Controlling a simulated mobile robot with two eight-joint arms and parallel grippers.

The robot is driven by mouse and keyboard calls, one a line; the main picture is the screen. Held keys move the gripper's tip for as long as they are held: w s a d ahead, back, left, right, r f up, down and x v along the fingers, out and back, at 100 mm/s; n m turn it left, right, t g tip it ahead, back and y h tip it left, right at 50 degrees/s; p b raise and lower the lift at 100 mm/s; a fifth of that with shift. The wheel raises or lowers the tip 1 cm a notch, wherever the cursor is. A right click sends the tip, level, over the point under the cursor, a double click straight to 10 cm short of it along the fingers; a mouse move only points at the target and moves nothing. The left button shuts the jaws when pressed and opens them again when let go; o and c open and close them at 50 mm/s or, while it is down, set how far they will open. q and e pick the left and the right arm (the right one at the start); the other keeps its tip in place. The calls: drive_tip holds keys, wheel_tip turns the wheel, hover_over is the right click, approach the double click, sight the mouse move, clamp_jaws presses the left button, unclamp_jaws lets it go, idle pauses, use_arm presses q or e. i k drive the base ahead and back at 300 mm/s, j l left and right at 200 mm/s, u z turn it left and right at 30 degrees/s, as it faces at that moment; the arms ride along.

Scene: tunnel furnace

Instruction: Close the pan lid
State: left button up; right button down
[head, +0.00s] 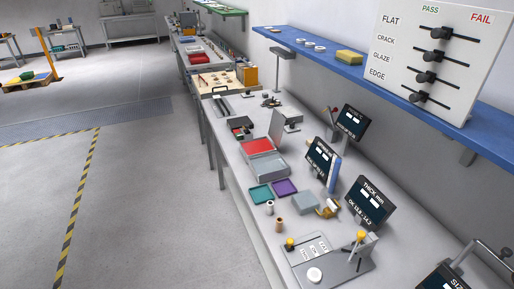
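A shallow grey pan with a red inside (256,147) sits on the long grey workbench. A grey panel (276,128) stands upright at its far right side and looks like its raised lid; I cannot make out the hinge. A grey tray or box (268,166) lies right in front of the red-lined pan. Neither of my grippers is in the head view.
Nearer on the workbench (226,137) are a teal tray (260,194), a purple tray (284,187), a grey block (306,203) and a fixture with yellow knobs (328,262). Dark display screens (321,159) stand at right. A blue shelf (335,59) overhangs the back.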

sight(278, 121)
drive_tip(key=k, duration=0.25)
drive_tip(key=j, duration=0.55)
drive_tip(key=i+j+z, duration=0.3)
drive_tip(key=j, duration=0.3)
drive_tip(key=i+j+z, duration=0.15)
drive_tip(key=j, duration=0.2)
drive_tip(key=i+j+z, duration=0.5)
drive_tip(key=i+j, duration=0.35)
drive_tip(key=i+l+z, duration=0.15)
drive_tip(key=i, duration=0.6)
